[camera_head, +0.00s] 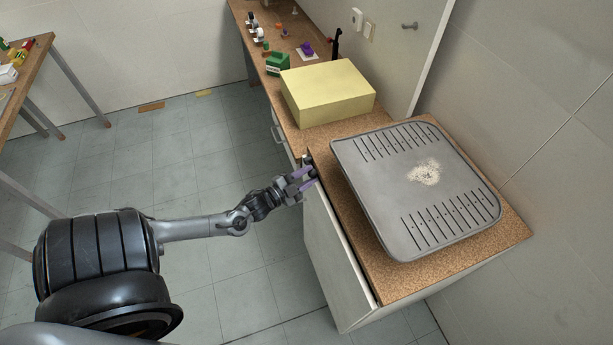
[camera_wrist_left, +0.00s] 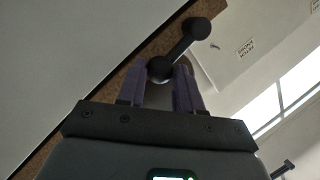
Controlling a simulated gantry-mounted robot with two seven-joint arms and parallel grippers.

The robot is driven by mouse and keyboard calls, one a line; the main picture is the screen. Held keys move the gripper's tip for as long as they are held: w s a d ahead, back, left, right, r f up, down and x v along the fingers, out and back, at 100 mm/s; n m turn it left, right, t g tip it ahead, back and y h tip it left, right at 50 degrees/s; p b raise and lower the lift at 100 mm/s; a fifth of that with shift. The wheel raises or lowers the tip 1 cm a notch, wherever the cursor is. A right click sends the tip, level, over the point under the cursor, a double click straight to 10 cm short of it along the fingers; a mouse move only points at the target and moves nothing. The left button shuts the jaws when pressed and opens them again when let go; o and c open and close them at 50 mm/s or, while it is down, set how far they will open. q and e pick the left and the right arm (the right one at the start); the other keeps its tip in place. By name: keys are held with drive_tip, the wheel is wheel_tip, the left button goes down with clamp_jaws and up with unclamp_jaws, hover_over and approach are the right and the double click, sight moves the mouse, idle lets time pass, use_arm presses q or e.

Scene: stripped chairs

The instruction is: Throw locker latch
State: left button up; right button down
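The locker latch is a dark bar with a round ball at each end (camera_wrist_left: 188,42). In the left wrist view it crosses in front of my left gripper (camera_wrist_left: 160,75), with its nearer ball between the two purple fingertips. The latch is mostly hidden there. My right gripper is not in view.
A grey slotted panel (camera_head: 400,180) lies on the locker top. Beyond it a pale yellow box (camera_head: 325,92) stands on a counter with a green box (camera_head: 277,64) and small items. A wooden table (camera_head: 22,72) is at the left.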

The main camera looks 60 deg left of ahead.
use_arm(q)
clamp_jaws()
drive_tip(key=shift+a+r+n+p, duration=0.1)
drive_tip(key=shift+r+n+p, duration=0.25)
drive_tip(key=shift+p, duration=0.45)
drive_tip(key=a+r+n+g+h+p, duration=0.3)
drive_tip(key=a+n+p, duration=0.3)
drive_tip(key=n+p, duration=0.7)
drive_tip(key=shift+w+a+r+h+p, duration=0.2)
drive_tip(key=shift+w+r+h+p, duration=0.3)
drive_tip(key=shift+r, duration=0.4)
drive_tip(key=shift+s, duration=0.1)
